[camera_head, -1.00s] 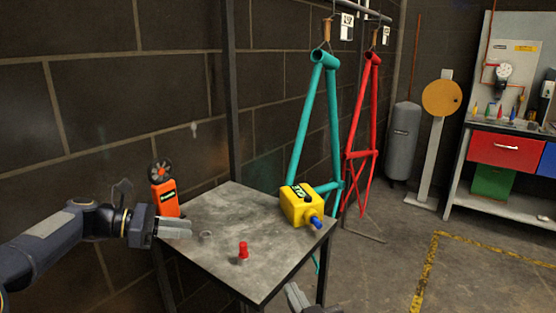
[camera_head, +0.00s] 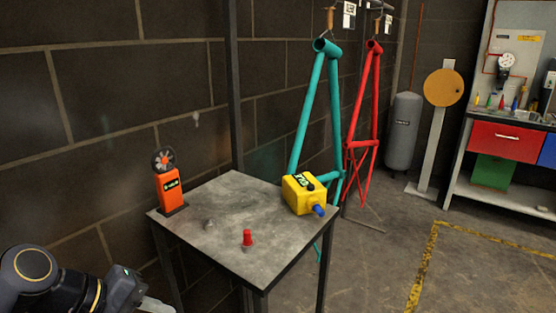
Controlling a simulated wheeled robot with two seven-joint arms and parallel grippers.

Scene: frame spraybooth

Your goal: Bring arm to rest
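My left gripper (camera_head: 152,305) is at the lower left of the head view, below and in front of the table's left edge. It is apart from everything on the table, and only part of its fingers shows, so I cannot tell whether it is open or shut. My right gripper is out of view. On the grey table (camera_head: 215,255) stand an orange handheld meter with a fan head (camera_head: 171,192), a yellow box-shaped device with a blue nozzle (camera_head: 303,194) and a small red-topped piece (camera_head: 247,239). A small grey item (camera_head: 209,225) lies near the middle.
A teal bike frame (camera_head: 315,110) and a red bike frame (camera_head: 366,120) hang behind the table. A grey cylinder (camera_head: 404,133), a round orange disc on a stand (camera_head: 443,88) and a workbench with a red drawer (camera_head: 505,141) stand at the right. Open floor lies right of the table.

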